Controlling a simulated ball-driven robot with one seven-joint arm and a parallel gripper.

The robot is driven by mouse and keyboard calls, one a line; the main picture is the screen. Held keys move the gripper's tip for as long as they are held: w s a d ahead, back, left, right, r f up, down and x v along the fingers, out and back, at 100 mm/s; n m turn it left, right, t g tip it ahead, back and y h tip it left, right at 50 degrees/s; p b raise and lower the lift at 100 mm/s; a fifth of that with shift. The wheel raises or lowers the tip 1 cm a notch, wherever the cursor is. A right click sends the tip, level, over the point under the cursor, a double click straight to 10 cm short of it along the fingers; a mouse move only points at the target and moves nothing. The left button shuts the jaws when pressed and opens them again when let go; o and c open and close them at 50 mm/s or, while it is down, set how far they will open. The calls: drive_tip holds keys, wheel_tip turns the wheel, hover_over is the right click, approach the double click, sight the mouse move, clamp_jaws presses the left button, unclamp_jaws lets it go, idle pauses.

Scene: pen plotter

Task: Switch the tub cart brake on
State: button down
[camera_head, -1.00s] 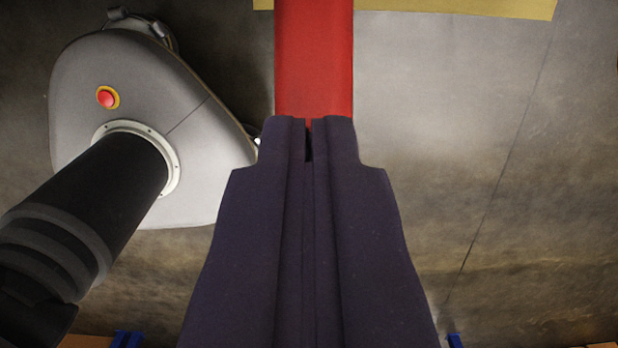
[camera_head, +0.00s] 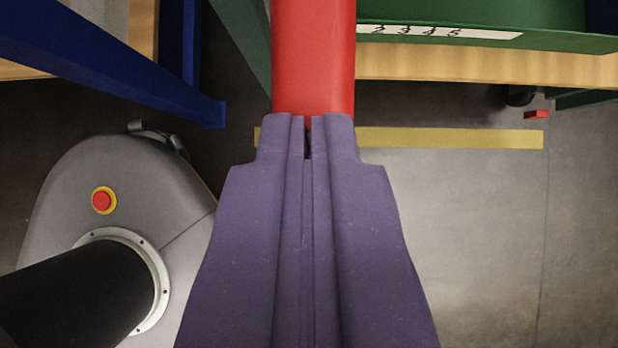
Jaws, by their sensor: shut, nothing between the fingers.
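My gripper (camera_head: 307,122) is shut and empty, its two dark purple fingers side by side in the middle of the view. A green tub (camera_head: 480,12) with a white number label sits at the top right above a pale wooden deck (camera_head: 480,68), apparently the tub cart. Below the deck at the right are a black caster (camera_head: 519,95), partly hidden, and a small red pedal-like block (camera_head: 537,114), apparently the brake. The block is well to the right of my fingertips and apart from them. I cannot tell its on or off position.
A red cylinder (camera_head: 313,60) extends beyond my fingertips and hides part of the cart; what it belongs to is unclear. A blue frame (camera_head: 120,65) stands at upper left. A yellow strip (camera_head: 450,138) lies on the floor before the cart. The grey floor at lower right is clear.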

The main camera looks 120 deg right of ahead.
drive_tip(key=shift+d+f+b, duration=0.1)
drive_tip(key=shift+f+b, duration=0.5)
drive_tip(key=shift+f, duration=1.05)
drive_tip(key=shift+s+f, duration=0.1)
drive_tip(key=shift+s, duration=0.05)
